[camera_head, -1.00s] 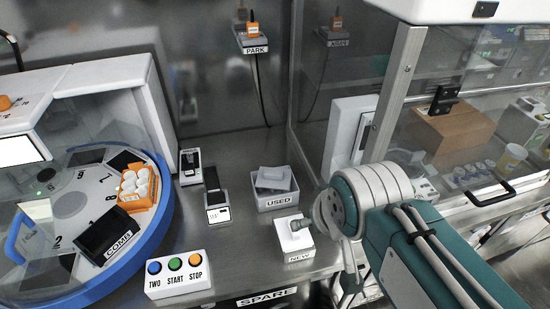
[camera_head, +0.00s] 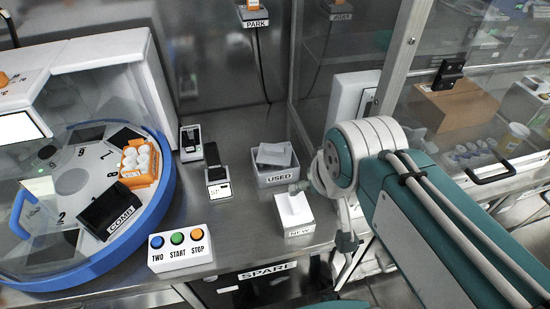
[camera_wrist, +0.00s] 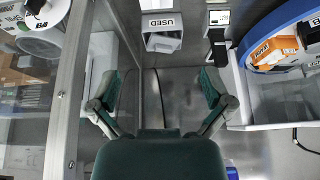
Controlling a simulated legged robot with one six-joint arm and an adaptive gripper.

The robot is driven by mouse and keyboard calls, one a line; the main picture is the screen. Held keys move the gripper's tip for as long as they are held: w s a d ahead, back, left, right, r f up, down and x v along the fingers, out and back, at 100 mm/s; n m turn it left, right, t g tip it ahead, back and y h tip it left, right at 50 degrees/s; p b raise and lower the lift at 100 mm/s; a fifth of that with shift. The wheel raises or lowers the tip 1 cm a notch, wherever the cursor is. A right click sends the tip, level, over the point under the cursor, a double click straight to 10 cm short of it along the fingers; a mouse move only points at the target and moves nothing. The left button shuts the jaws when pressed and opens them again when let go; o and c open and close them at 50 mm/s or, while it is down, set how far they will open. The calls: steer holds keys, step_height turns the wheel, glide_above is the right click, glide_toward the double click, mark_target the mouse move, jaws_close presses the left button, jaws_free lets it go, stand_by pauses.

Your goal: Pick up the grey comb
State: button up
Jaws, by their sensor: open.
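I cannot pick out a grey comb for certain. A black block labelled COMB (camera_head: 108,212) sits on the round blue-rimmed carousel (camera_head: 150,225) at the left; no comb shows clearly on it. A grey flat piece (camera_head: 273,154) lies in the grey bin labelled USED (camera_head: 276,179); I cannot tell whether it is the comb. The bin also shows in the wrist view (camera_wrist: 163,46). My gripper (camera_wrist: 160,84) is open and empty in the wrist view, its two teal fingers wide apart. In the head view my arm hides most of it.
An orange rack of white caps (camera_head: 137,166) is on the carousel. A button box (camera_head: 180,250), a small device with a screen (camera_head: 218,181) and a white box labelled NEW (camera_head: 294,213) stand on the metal bench. A glass partition (camera_head: 401,60) rises at the right.

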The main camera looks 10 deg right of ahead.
steer(key=w+r+m+g, duration=0.1)
steer(key=w, duration=0.7)
steer(key=m+g, duration=0.3)
steer(key=g, duration=0.1)
glide_above(274, 148)
step_height(274, 148, down, 12)
steer(key=shift+w+a+r, duration=0.1)
steer(key=shift+r, duration=0.05)
steer(key=f, duration=1)
steer(key=shift+s+f, duration=0.15)
steer(key=shift+s, duration=0.05)
steer(key=c, duration=1)
